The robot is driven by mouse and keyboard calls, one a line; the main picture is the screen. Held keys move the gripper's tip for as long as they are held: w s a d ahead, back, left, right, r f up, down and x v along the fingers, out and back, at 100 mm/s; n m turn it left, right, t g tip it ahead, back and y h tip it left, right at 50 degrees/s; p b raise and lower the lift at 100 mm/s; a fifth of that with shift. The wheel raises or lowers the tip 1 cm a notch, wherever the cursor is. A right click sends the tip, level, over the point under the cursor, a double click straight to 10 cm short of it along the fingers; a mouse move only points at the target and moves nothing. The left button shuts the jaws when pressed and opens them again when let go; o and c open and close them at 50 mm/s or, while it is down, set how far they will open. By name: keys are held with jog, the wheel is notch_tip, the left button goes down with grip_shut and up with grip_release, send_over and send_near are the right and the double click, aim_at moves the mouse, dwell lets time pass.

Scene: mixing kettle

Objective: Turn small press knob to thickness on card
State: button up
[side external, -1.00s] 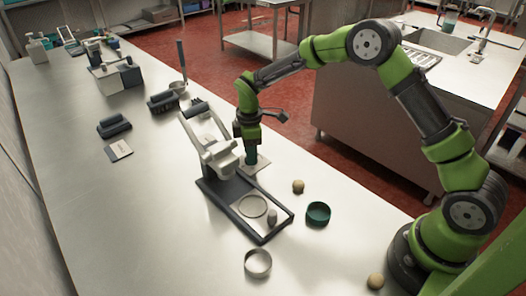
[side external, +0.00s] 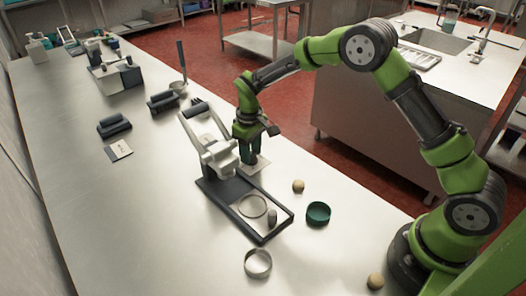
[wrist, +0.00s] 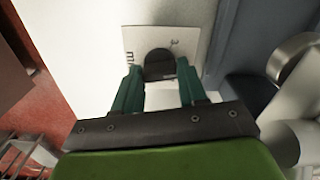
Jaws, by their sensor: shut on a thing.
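The small press (side external: 215,150) stands on the steel table, with a pale lever frame over a dark base. My gripper (side external: 248,161) points down just right of the press frame, over a pale dial plate (side external: 260,166). In the wrist view its green fingers (wrist: 160,72) are closed on both sides of a dark round knob (wrist: 158,60). The dial plate (wrist: 133,42) behind the knob carries a "3" and "mm" marks; other marks are hidden. The card (side external: 119,149) lies flat left of the press; its writing is too small to read.
A green ring (side external: 318,213), a metal ring (side external: 258,262) and dough-like balls (side external: 298,186) (side external: 375,281) lie near the press.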

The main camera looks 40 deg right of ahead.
jog(key=shift+m, duration=1.1)
jog(key=o, duration=1.1)
jog(key=shift+c, duration=0.2)
jog(key=shift+r, duration=0.1)
notch_tip(320, 180, up, 17)
